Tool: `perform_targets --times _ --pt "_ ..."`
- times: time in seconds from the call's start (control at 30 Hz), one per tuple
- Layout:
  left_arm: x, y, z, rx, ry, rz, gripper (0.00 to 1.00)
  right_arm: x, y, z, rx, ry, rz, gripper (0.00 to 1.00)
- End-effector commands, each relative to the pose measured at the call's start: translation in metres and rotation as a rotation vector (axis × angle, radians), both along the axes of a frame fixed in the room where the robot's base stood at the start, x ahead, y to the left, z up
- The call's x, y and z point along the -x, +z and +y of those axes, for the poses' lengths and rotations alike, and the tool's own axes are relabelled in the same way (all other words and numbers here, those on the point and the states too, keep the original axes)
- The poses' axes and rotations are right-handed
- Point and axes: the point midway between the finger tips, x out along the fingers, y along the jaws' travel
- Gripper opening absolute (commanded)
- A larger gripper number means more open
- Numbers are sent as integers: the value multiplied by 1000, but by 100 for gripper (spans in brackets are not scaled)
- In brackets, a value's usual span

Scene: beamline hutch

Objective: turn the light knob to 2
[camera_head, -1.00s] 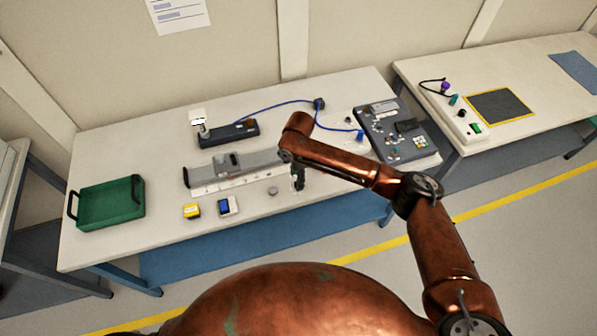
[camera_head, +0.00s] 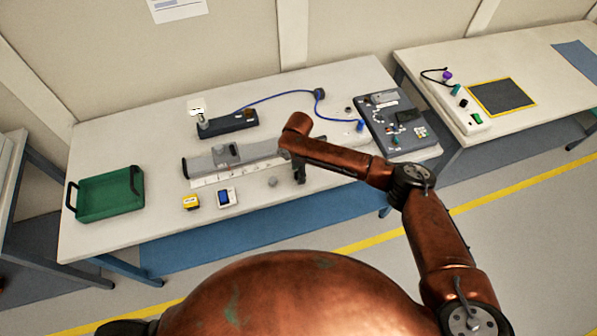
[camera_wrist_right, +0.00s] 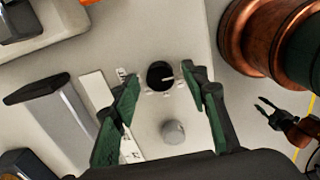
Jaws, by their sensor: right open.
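The light knob is a round black dial (camera_wrist_right: 160,75) with a white pointer line toward the right of the wrist view. Small marks surround it; I cannot read them. My right gripper (camera_wrist_right: 162,92) is open, one green-padded finger on each side of the knob, with gaps showing. In the head view the right gripper (camera_head: 299,174) is over the front of the middle table, and the knob cannot be made out near my arm. My left gripper (camera_wrist_right: 268,108) shows small at the right of the wrist view, its fingers apart and empty.
A grey round piece (camera_wrist_right: 173,132) is close by the knob. A grey rail (camera_wrist_right: 62,125) lies to the left. The middle table also holds a green tray (camera_head: 105,195), a yellow block (camera_head: 191,202), a blue-screened device (camera_head: 226,197) and a control panel (camera_head: 398,125).

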Motion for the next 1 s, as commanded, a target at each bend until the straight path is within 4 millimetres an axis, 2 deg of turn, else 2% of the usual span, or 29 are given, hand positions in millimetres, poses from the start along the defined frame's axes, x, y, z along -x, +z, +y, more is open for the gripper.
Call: perform_targets --times 0.07,0.67,1.0 --pt "0 0 0 0 0 0 27 0 0 0 0 0 0 41" --pt "5 0 0 -1 1 6 27 0 0 0 0 -1 0 0" --pt "3 8 0 0 1 4 27 1 2 0 -1 -51 1 0"
